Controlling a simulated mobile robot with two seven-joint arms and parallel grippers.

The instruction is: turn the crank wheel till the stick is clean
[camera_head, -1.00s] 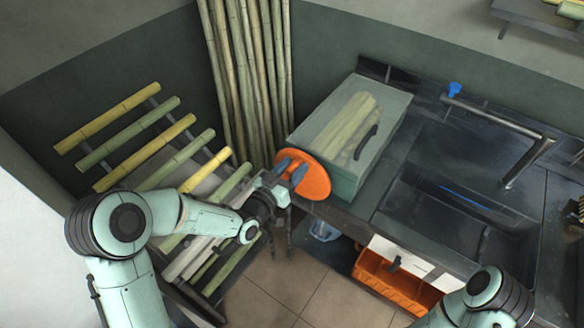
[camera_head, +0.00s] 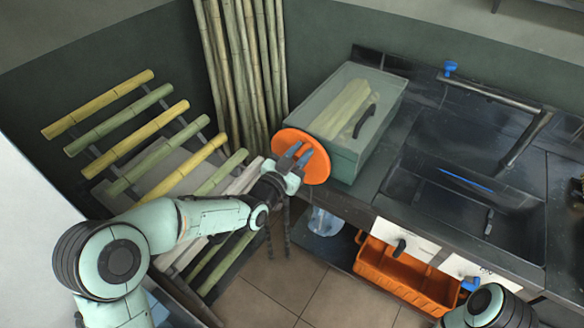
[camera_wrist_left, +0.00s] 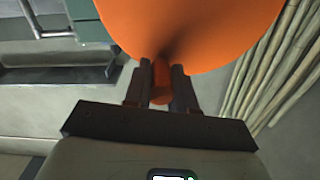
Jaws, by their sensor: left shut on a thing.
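The crank wheel (camera_head: 318,167) is an orange disc on the near left end of a grey-green press (camera_head: 346,163) with a see-through top. It also fills the top of the left wrist view (camera_wrist_left: 205,30). My left gripper (camera_head: 299,154) is at the wheel's face, shut on its orange handle. In the left wrist view its two dark fingers (camera_wrist_left: 163,78) stand on either side of the handle (camera_wrist_left: 161,84). The stick (camera_head: 345,108) is pale yellow-green and lies inside the press, seen dimly through the top. My right gripper is out of view.
A rack of yellow and green canes (camera_head: 135,140) stands on the left, near my left arm. Tall canes (camera_head: 243,75) lean in the corner. A dark sink counter (camera_head: 440,190) lies to the right, with an orange crate (camera_head: 405,280) below.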

